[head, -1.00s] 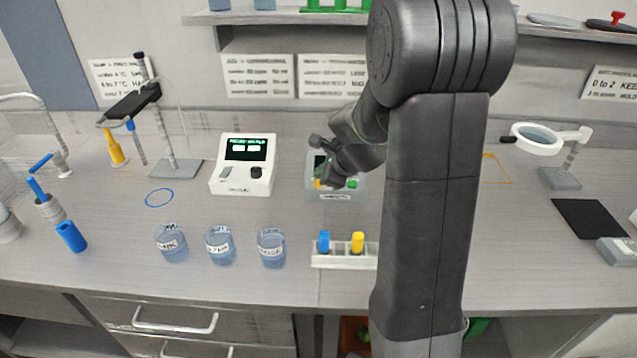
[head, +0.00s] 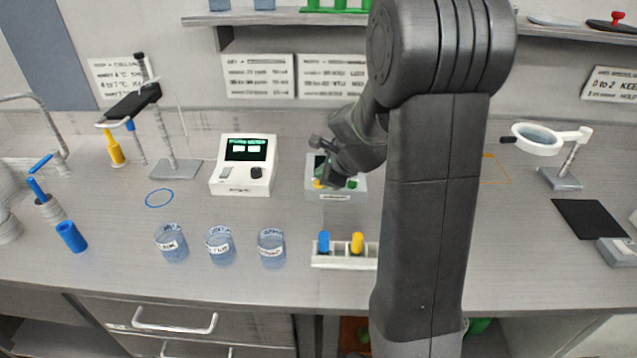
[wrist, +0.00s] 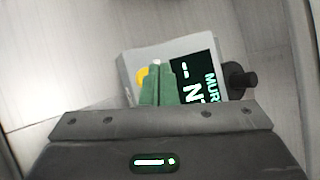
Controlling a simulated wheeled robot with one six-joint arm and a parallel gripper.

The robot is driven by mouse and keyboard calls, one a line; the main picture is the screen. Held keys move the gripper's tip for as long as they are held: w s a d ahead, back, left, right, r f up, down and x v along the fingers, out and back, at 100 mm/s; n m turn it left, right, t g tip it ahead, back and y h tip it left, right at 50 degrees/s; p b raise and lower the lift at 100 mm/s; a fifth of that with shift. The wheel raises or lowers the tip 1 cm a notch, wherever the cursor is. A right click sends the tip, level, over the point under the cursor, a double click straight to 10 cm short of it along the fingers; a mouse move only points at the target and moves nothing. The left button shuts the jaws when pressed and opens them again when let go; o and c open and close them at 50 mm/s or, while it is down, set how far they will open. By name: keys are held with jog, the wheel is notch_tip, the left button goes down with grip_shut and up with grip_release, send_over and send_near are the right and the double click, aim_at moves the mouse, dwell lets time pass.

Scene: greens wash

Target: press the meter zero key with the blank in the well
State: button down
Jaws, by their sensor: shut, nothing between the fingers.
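A grey meter (head: 349,193) stands on the bench right of centre, partly hidden behind my gripper in the head view. In the wrist view its pale casing (wrist: 128,68), a dark screen with light lettering (wrist: 205,82) and a yellow key (wrist: 142,76) show. A black round part (wrist: 240,81) sticks out beside the screen; I cannot tell whether it is the well or a knob. My gripper (wrist: 158,66) is shut and empty, its green fingers over the meter beside the yellow key. Touching or apart is unclear. No blank can be made out.
A white instrument (head: 243,177) with a screen stands left of the meter. Several labelled beakers (head: 220,246) and a white rack (head: 330,260) with blue- and yellow-topped vials stand in front. A magnifier (head: 538,139) stands to the right.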

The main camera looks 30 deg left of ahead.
jog(key=shift+f, duration=0.1)
dwell(0.4)
jog(key=shift+f+b, duration=0.3)
jog(key=shift+f, duration=0.05)
jog(key=shift+f+b, duration=0.45)
jog(key=shift+f, duration=0.05)
dwell(0.6)
jog(key=shift+r, duration=0.1)
jog(key=shift+r+p, duration=0.8)
jog(key=shift+p, duration=0.05)
notch_tip(320, 180, up, 5)
jog(key=p, duration=0.5)
jog(key=shift+r, duration=0.1)
jog(key=shift+d, duration=0.1)
dwell(2.1)
